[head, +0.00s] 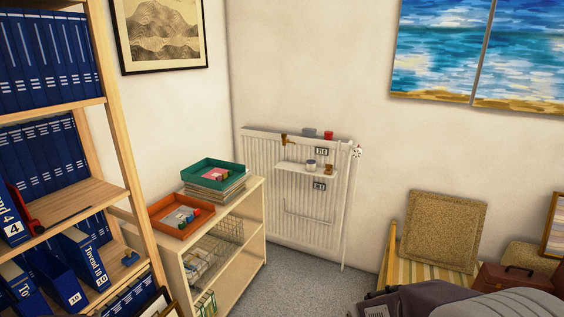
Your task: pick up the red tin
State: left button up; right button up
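A small red tin (328,135) stands on the top of the white radiator (262,165), near its right end, against the wall. A grey tin (309,132) stands just left of it. A small shelf (291,168) on the radiator's front holds a grey pot (311,164) and a small brown item (328,169). Neither of my grippers is in view.
A low cabinet (255,210) with a green tray (213,166) and an orange tray (164,213) stands left of the radiator. A tall binder shelf (116,130) fills the left. Grey carpet (300,285) is clear before the radiator. A cushioned bench (410,268) stands right.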

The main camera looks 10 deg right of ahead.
aim_at(328, 135)
jog(key=i+l+z, duration=0.3)
jog(key=i, duration=0.15)
jog(key=i+z, duration=0.25)
jog(key=i, duration=0.2)
jog(key=i+j, duration=0.1)
jog(key=i, duration=0.6)
